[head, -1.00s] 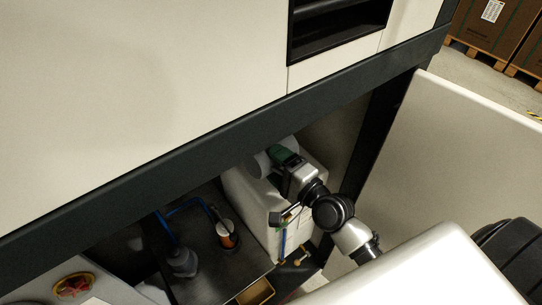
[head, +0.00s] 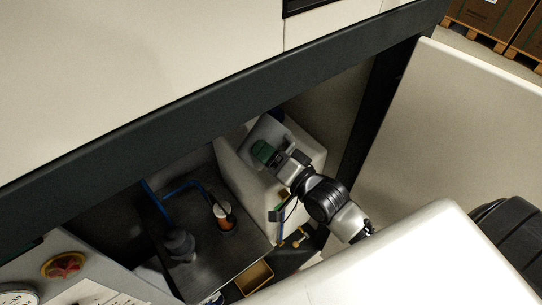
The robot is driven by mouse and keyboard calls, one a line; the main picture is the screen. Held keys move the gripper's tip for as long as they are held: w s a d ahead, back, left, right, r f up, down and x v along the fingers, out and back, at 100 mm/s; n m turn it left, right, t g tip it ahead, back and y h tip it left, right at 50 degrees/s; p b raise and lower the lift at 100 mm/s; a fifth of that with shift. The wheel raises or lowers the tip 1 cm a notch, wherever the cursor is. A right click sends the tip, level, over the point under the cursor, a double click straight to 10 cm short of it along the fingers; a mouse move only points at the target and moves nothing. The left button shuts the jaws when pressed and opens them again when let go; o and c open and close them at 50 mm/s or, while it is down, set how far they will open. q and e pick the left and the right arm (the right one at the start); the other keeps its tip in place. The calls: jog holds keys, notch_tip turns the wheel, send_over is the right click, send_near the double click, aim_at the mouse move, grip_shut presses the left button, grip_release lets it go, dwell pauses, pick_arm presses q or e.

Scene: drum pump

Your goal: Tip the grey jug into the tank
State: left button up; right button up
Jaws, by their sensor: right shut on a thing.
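The grey jug (head: 267,131) is in the head view, inside the open cabinet, above the far end of the pale tank (head: 262,205). It looks tilted; its mouth and any liquid are hidden. My right gripper (head: 273,156) reaches in from the lower right and is shut on the jug, with a dark green part (head: 262,150) showing at the grip. The gripper and wrist cover part of the tank's top, so I cannot see the tank's opening. My left gripper is not in view.
A dark shelf (head: 205,262) left of the tank carries an orange-and-white can (head: 223,218), a dark grey pump-like item (head: 179,245) and a blue hose (head: 180,188). The cabinet's dark beam (head: 200,136) runs close above. An open white door (head: 455,135) stands right.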

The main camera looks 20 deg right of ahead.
aim_at(282, 142)
jog(key=shift+d+r+n+p, duration=0.15)
jog(key=shift+n+p, duration=0.4)
jog(key=shift+n, duration=0.35)
jog(key=shift+w+d+n+p, duration=0.15)
jog(key=shift+n+p, duration=0.25)
jog(key=shift+n, duration=0.8)
jog(key=n, duration=0.1)
jog(key=d+n+p, duration=0.1)
jog(key=d+n, duration=0.1)
jog(key=n, duration=0.1)
jog(key=shift+w+r, duration=0.2)
jog(key=shift+w, duration=0.1)
jog(key=shift+w+d+n+p, duration=0.1)
jog(key=shift+d+n+p, duration=0.2)
jog(key=shift+n, duration=0.5)
jog(key=shift+w+d+n+p, duration=0.1)
jog(key=shift+d+n+p, duration=0.15)
jog(key=shift+n, duration=0.55)
jog(key=shift+a, duration=0.1)
